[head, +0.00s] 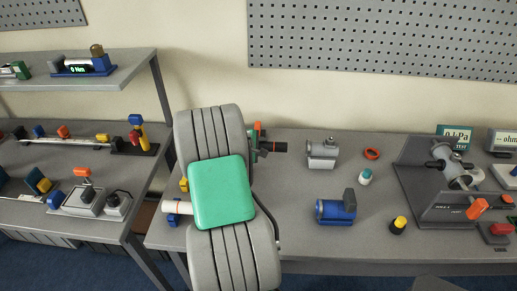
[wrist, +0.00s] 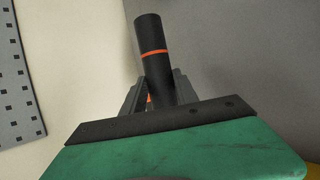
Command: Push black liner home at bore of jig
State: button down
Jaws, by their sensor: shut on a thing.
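The black liner (wrist: 153,35), a black tube with a thin orange ring, is held between the fingers of my gripper (wrist: 160,88) in the wrist view. Its far end points up and away from the fingers, and its near end is hidden. In the head view the liner (head: 279,147) sticks out to the right from my gripper, which is mostly hidden behind my arm. The jig (head: 419,205), a dark grey stand holding a grey pipe body (head: 446,163), is at the right of the table, well apart from the liner. I cannot make out its bore clearly.
A 0 kPa display (head: 455,137) stands behind the jig. A pegboard (head: 390,40) hangs behind.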

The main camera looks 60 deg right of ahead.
aim_at(278, 147)
jog(key=shift+s, duration=0.1)
jog(key=shift+s+d+p, duration=0.1)
jog(key=shift+s+d, duration=0.35)
jog(key=shift+s, duration=0.4)
jog(key=shift+s+d+p, duration=0.1)
jog(key=shift+s+d, duration=0.3)
jog(key=shift+s, duration=0.45)
jog(key=shift+s+d+p, duration=0.1)
jog(key=shift+s+d, duration=0.35)
jog(key=shift+s, duration=0.4)
jog(key=shift+s+d, duration=0.4)
jog(key=shift+s, duration=0.4)
jog(key=shift+s+d, duration=0.35)
jog(key=shift+s, duration=0.4)
jog(key=shift+s+d+r, duration=0.15)
jog(key=shift+s+d, duration=0.1)
jog(key=shift+s, duration=0.25)
dwell(0.5)
jog(key=shift+s+d, duration=0.3)
jog(key=shift+s, duration=0.15)
jog(key=shift+s+d, duration=0.2)
jog(key=shift+s, duration=0.15)
jog(key=c, duration=0.9)
grip_release()
jog(key=shift+o, duration=0.2)
jog(key=shift+a, duration=0.1)
